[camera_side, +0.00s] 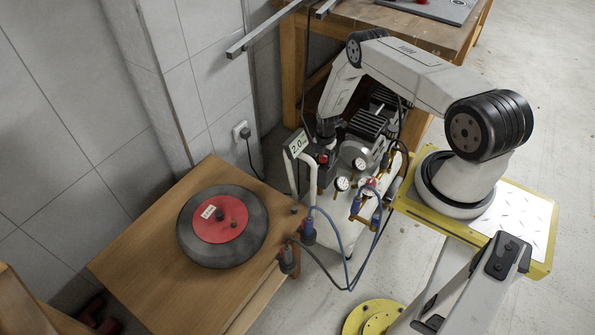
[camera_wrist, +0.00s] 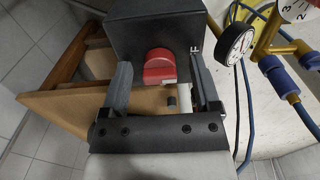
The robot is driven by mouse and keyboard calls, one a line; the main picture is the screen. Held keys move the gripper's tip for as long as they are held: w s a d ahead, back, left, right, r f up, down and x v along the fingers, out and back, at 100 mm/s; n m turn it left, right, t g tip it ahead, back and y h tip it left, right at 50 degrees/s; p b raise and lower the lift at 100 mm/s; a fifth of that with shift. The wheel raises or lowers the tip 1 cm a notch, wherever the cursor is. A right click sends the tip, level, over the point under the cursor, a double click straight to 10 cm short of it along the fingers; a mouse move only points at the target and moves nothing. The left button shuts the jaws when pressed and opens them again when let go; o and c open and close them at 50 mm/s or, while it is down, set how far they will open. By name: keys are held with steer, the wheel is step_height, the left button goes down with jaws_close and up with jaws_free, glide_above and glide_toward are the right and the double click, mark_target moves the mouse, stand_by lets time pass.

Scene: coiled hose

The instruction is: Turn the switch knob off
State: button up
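The red switch knob (camera_wrist: 157,63) sits on the face of a black switch box (camera_wrist: 140,30) in the wrist view, with a small pale mark at its lower edge. My gripper (camera_wrist: 160,72) is open, with one finger on each side of the knob and visible space between each finger and it. I cannot tell how far the fingertips are from the box face. In the side view, my arm reaches down to the compressor (camera_side: 335,215), where a small red part (camera_side: 322,158) shows below my wrist; the fingers are hard to make out there.
Pressure gauges (camera_wrist: 236,40) and blue hose fittings (camera_wrist: 279,76) are close to the right of my gripper. A wall socket (camera_side: 241,131) is behind.

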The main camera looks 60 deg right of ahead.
steer(key=shift+r, duration=0.15)
steer(key=shift+r, duration=3.8)
steer(key=shift+w+a+r, duration=0.1)
steer(key=shift+a+r, duration=0.05)
steer(key=shift+r, duration=0.1)
steer(key=w+a+r+m+t, duration=0.1)
steer(key=a+r+m, duration=0.4)
steer(key=r, duration=0.5)
steer(key=w+a+r+m, duration=0.1)
steer(key=a+r+m, duration=0.3)
steer(key=a+r, duration=0.5)
steer(key=s+a+r+m+t, duration=0.1)
steer(key=s+a+r+m, duration=0.8)
steer(key=s+a+r, duration=0.2)
step_height(320, 180, up, 2)
steer(key=shift+s+a+r+t, duration=0.1)
steer(key=shift+s+a+t, duration=0.25)
steer(key=shift+s, duration=0.7)
